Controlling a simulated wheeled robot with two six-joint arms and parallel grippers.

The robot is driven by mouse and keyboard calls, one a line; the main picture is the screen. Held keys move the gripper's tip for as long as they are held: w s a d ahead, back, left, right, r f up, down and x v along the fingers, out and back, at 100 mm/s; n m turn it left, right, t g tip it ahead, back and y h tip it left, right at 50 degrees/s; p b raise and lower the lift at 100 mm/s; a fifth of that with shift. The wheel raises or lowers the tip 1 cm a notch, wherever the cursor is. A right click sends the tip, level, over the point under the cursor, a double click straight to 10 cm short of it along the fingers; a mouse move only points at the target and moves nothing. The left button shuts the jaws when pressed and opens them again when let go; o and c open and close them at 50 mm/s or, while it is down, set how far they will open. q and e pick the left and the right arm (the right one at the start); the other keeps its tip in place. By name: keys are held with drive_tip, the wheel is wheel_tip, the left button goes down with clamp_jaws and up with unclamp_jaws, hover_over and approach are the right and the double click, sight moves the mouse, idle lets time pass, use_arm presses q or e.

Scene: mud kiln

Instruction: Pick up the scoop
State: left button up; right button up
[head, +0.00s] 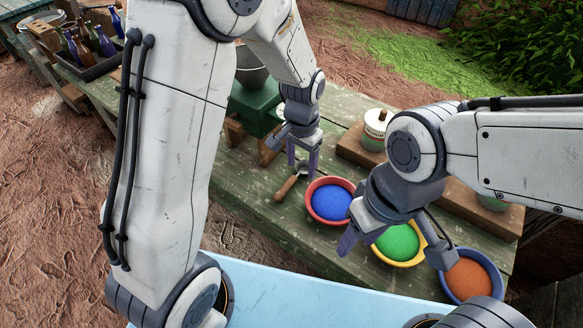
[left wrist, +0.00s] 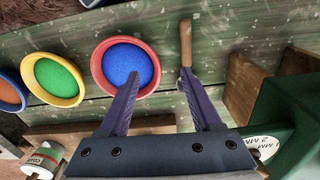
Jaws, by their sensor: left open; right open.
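The scoop (head: 286,188) lies on the green plank table, left of the red bowl of blue powder. Its brown wooden handle (left wrist: 186,42) also shows in the left wrist view, pointing away from the fingers. The scoop's metal end is partly hidden by a finger. My left gripper (head: 302,170) is open and empty above the scoop's metal end. In the left wrist view the right finger overlaps the scoop and the left finger overlaps the red bowl. I cannot tell whether a finger touches it. My right gripper (head: 394,246) is open over the bowls.
A red bowl (head: 311,206) of blue powder, a yellow bowl (head: 399,264) of green powder and a blue bowl (head: 447,289) of orange powder stand in a row. A green box (head: 251,108) stands behind the scoop. A lidded jar (head: 374,128) stands on a wooden block.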

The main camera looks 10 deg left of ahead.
use_arm(q)
drive_tip(key=p, duration=0.1)
hover_over(289, 182)
wheel_tip(289, 182, down, 4)
drive_tip(key=f, duration=0.5)
drive_tip(key=shift+a+f+p, duration=0.1)
drive_tip(key=shift+a+p, duration=0.1)
drive_tip(key=shift+p, duration=0.2)
drive_tip(key=f+p, duration=0.2)
drive_tip(key=f, duration=0.3)
drive_tip(key=shift+d, duration=0.2)
drive_tip(key=shift+f, duration=0.55)
clamp_jaws()
